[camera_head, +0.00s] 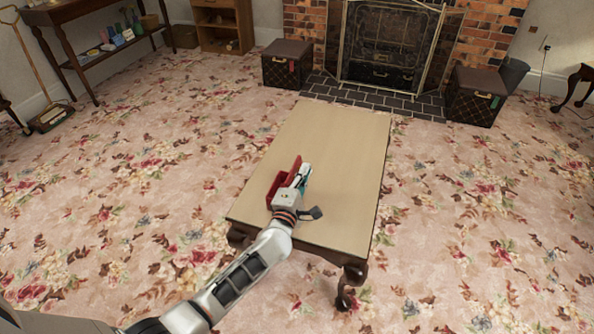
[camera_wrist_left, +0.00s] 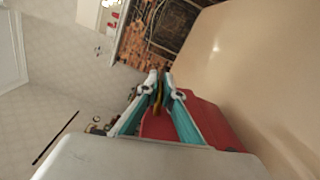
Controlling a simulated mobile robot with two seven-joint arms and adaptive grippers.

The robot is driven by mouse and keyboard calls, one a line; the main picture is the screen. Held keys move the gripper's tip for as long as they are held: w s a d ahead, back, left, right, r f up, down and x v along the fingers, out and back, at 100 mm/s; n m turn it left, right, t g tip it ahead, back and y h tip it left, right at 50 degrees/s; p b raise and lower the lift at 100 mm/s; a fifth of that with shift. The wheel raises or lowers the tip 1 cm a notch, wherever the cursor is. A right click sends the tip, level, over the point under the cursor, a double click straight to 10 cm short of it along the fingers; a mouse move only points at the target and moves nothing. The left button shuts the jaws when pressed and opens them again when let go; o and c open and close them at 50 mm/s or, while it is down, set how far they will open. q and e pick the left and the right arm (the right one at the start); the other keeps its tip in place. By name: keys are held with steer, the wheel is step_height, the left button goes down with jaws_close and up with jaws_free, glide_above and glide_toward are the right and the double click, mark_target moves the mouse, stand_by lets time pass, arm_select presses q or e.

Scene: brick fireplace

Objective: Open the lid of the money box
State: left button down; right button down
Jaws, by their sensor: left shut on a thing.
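The red money box (camera_head: 276,189) stands on the near part of the wooden table. A narrow red panel, which looks like its lid (camera_head: 294,169), stands up at a tilt beside my gripper, so the box looks at least partly open. My left gripper (camera_head: 304,172) reaches over the box from the near side and covers part of it. In the left wrist view its fingertips (camera_wrist_left: 160,82) are closed on a thin yellowish-brown edge or handle, apparently of the lid. The red box (camera_wrist_left: 205,118) shows behind the fingers. My right gripper is not in view.
The table top (camera_head: 335,140) is bare beyond the box. Two dark boxes (camera_head: 287,64) and (camera_head: 476,97) flank the fireplace (camera_head: 385,50). A side table (camera_head: 75,20) with small items stands at the far left. Flowered carpet around the table is clear.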

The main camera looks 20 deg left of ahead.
arm_select(q)
steer(key=shift+d+f+m, duration=0.25)
steer(key=shift+d+m, duration=0.5)
steer(key=shift+m, duration=0.3)
steer(key=shift+d+f+m, duration=0.2)
steer(key=shift+d+m, duration=0.5)
steer(key=shift+m, duration=0.4)
steer(key=shift+d+f+m, duration=0.25)
steer(key=shift+d+m, duration=0.5)
steer(key=shift+m, duration=0.3)
steer(key=c, duration=2.2)
jaws_free()
steer(key=s, duration=1.2)
steer(key=shift+a, duration=0.2)
